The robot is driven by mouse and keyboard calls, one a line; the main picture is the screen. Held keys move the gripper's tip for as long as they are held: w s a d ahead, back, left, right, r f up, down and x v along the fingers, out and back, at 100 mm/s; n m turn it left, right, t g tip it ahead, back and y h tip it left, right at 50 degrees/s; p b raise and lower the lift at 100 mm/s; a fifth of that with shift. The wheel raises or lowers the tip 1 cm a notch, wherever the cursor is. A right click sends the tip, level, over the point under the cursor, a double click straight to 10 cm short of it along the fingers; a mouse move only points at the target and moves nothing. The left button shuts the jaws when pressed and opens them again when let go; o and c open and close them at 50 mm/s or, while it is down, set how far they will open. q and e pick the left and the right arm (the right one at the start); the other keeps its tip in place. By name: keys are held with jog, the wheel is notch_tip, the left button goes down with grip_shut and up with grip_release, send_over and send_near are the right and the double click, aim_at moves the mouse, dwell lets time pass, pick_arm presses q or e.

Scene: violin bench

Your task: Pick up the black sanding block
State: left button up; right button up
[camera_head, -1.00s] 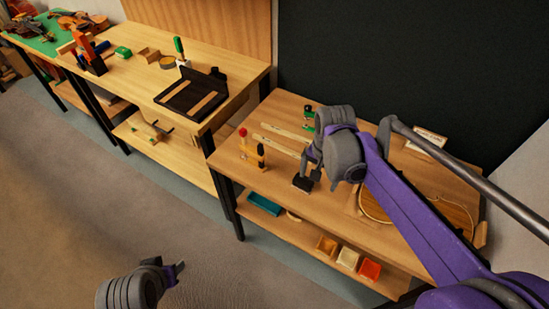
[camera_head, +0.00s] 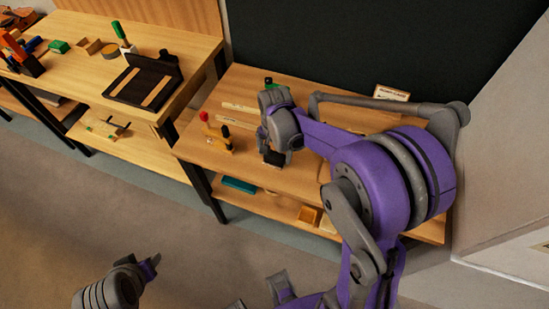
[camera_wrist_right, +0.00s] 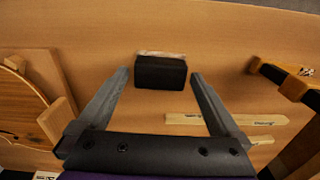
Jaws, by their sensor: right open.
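The black sanding block (camera_wrist_right: 160,73) lies on the right-hand bench, with a pale, rough strip along its far edge. In the head view the block (camera_head: 274,158) is partly covered by my right gripper (camera_head: 270,149). In the right wrist view my right gripper (camera_wrist_right: 160,77) is open, with one finger on each side of the block and gaps on both sides. I cannot tell how far above the bench the fingertips are. My left gripper (camera_head: 153,262) is over the floor at lower left, far from the block; its jaw opening is unclear.
Pale wooden strips (camera_wrist_right: 205,119) lie beside the block. A clamp-like wooden tool (camera_wrist_right: 285,80) is to the right, and a violin body (camera_wrist_right: 20,95) to the left. The lower shelf (camera_head: 260,204) holds a teal box (camera_head: 239,185) and small bins.

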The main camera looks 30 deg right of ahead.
aim_at(275, 155)
jog(key=shift+f, duration=0.9)
jog(key=shift+c, duration=0.3)
jog(key=c, duration=1.2)
notch_tip(275, 155, up, 10)
jog(key=shift+r+p, duration=0.1)
jog(key=shift+p, duration=0.25)
